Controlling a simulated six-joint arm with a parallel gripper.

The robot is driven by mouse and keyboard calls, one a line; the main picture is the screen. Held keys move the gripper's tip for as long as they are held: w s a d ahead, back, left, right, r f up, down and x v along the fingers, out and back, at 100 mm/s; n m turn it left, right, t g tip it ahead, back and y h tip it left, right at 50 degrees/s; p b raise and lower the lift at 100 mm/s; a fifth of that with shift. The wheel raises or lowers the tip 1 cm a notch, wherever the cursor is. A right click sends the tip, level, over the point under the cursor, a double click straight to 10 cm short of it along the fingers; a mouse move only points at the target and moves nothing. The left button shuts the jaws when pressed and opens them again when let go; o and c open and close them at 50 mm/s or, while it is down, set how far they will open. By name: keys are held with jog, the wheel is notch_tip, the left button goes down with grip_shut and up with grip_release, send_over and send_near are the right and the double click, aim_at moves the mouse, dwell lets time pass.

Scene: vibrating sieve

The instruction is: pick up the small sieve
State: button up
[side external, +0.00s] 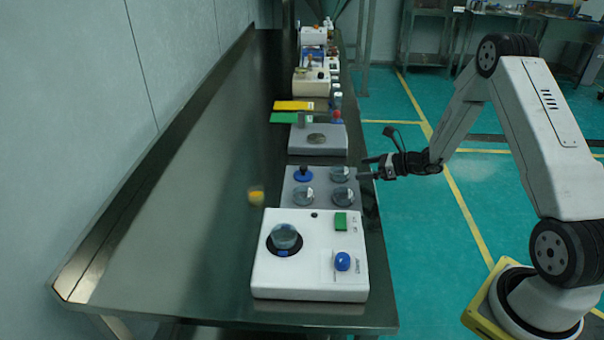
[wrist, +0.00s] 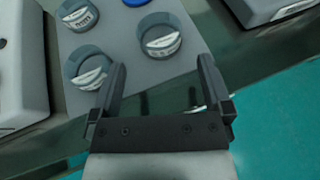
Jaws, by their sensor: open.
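Three small round grey sieve-like cups stand on a grey plate (side external: 318,185): a back right cup (side external: 340,174), a front right cup (side external: 339,198) and a front left cup (side external: 303,196). I cannot tell which one is the small sieve. Another round grey cup (side external: 285,236) sits in the black ring of the white machine. My gripper (side external: 369,168) is open and empty at the plate's right edge. In the wrist view my gripper (wrist: 163,66) points towards the three cups, the closest ones being the right cup (wrist: 159,36) and the lower left cup (wrist: 88,68).
A blue piece with a dark knob (side external: 303,173) shares the plate. The white machine (side external: 310,285) stands in front, with a blue knob (side external: 343,262) and a green button (side external: 341,221). A scale-like device (side external: 318,139) stands behind. The bench's left side (side external: 165,225) is mostly clear.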

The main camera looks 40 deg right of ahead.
aim_at(342, 170)
jog(key=shift+x, duration=3.85)
jog(key=shift+s+f, duration=0.1)
jog(key=c, duration=1.2)
jog(key=shift+r, duration=1.25)
jog(key=s+a+r, duration=0.1)
jog(key=s+r, duration=0.2)
jog(key=s, duration=0.1)
jog(key=s+a+r, duration=0.1)
jog(key=s+r, duration=0.3)
jog(key=s, duration=0.1)
jog(key=s+a+r, duration=0.1)
jog(key=s+r, duration=0.2)
jog(key=s, duration=0.1)
jog(key=shift+s+a+r, duration=0.25)
jog(key=shift+s+r, duration=0.05)
jog(key=shift+s, duration=0.05)
